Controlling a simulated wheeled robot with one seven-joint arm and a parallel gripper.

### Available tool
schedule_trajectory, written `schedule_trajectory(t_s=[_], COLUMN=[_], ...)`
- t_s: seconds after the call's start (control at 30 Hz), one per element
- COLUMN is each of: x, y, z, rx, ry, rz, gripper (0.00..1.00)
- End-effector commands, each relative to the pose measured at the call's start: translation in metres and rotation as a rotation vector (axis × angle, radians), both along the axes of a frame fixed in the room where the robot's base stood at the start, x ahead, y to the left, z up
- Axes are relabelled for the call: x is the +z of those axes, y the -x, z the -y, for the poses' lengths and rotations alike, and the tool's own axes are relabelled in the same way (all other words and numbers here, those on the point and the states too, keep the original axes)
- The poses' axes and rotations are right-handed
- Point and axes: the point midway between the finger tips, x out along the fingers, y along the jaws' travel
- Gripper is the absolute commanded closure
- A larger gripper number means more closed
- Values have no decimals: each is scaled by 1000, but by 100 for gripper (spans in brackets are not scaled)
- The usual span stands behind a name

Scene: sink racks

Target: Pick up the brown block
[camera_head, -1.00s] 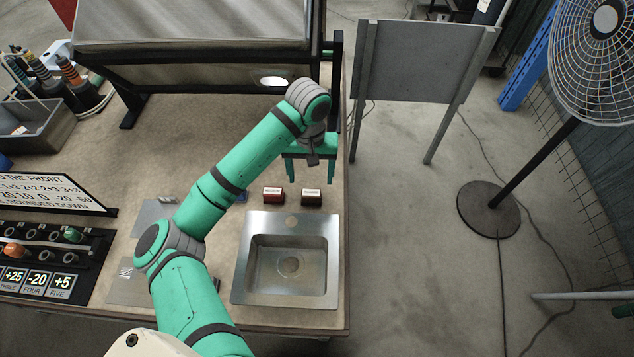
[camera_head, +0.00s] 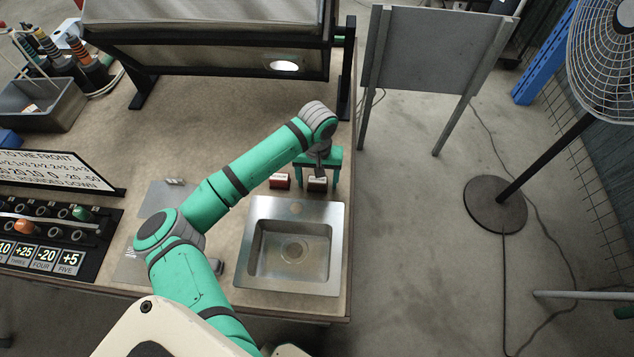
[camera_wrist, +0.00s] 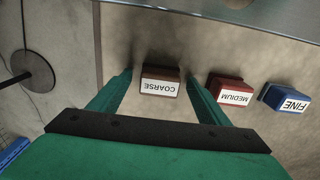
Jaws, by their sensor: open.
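The brown block (camera_wrist: 161,80) lies on the worktop and carries a white label reading COARSE. In the head view the brown block (camera_head: 317,184) sits just behind the sink, beneath my gripper (camera_head: 318,180). In the wrist view my gripper (camera_wrist: 160,88) is open, with one green finger on each side of the block and gaps between. I cannot tell how far the fingertips are above the worktop.
A red block (camera_wrist: 230,91) labelled MEDIUM is close beside one finger. A blue block (camera_wrist: 285,97) labelled FINE lies beyond it. The metal sink (camera_head: 256,250) is in front of the blocks. The worktop's edge is close on the right.

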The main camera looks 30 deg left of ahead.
Motion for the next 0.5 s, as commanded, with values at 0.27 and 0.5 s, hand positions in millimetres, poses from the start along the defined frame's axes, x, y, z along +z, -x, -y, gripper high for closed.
schedule_trajectory(t_s=[0.27, 0.5], x=[-4, -4], y=[0, 0], z=[0, 0], rx=[0, 0], ry=[0, 0], rz=[0, 0], gripper=[30, 75])
